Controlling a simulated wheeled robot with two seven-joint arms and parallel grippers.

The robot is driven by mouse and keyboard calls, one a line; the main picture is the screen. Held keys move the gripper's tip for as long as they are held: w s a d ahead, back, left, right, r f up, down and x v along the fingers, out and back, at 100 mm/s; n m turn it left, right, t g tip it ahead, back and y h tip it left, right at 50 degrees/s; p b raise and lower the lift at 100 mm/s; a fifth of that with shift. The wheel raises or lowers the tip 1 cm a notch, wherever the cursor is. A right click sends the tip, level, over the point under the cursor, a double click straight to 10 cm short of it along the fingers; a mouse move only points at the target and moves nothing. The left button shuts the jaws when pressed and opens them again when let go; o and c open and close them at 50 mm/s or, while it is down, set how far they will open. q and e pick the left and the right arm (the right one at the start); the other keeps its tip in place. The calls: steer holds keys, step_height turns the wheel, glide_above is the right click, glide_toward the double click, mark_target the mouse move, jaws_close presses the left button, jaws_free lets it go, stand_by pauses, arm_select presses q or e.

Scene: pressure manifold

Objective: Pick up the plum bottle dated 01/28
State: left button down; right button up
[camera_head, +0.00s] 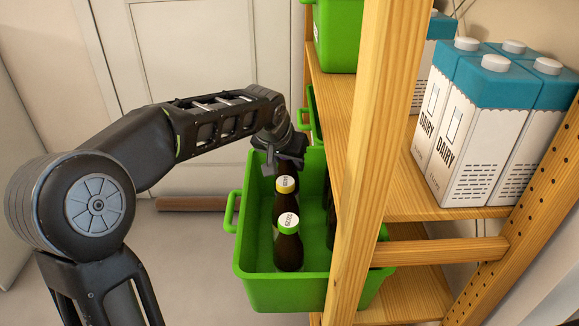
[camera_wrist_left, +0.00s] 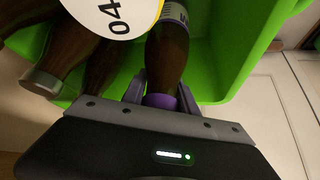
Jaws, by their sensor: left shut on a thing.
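My left gripper (camera_head: 277,156) reaches into the far end of the green crate (camera_head: 258,284) in the head view. In the left wrist view, its fingers (camera_wrist_left: 160,92) are shut around the purple-capped end of a dark bottle (camera_wrist_left: 168,52), the plum bottle. This bottle is still inside the crate, and no date on it can be read from here. In the head view it is mostly hidden by the gripper. A yellow-topped bottle (camera_head: 286,188) and a green-topped bottle (camera_head: 289,245) stand nearer in the same crate. My right gripper is in neither view.
A wooden shelf post (camera_head: 372,150) stands close at the crate's right. Several dairy cartons (camera_head: 480,130) stand on the shelf. Another green crate (camera_head: 338,35) sits higher up. In the left wrist view, a white tag reading "04" (camera_wrist_left: 115,14) and a grey-capped bottle (camera_wrist_left: 45,80) are close by.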

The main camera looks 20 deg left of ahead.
arm_select(q)
step_height(320, 180, up, 9)
steer(key=p, duration=0.3)
steer(key=shift+r+p, duration=0.1)
steer(key=shift+p, duration=0.2)
stand_by(0.4)
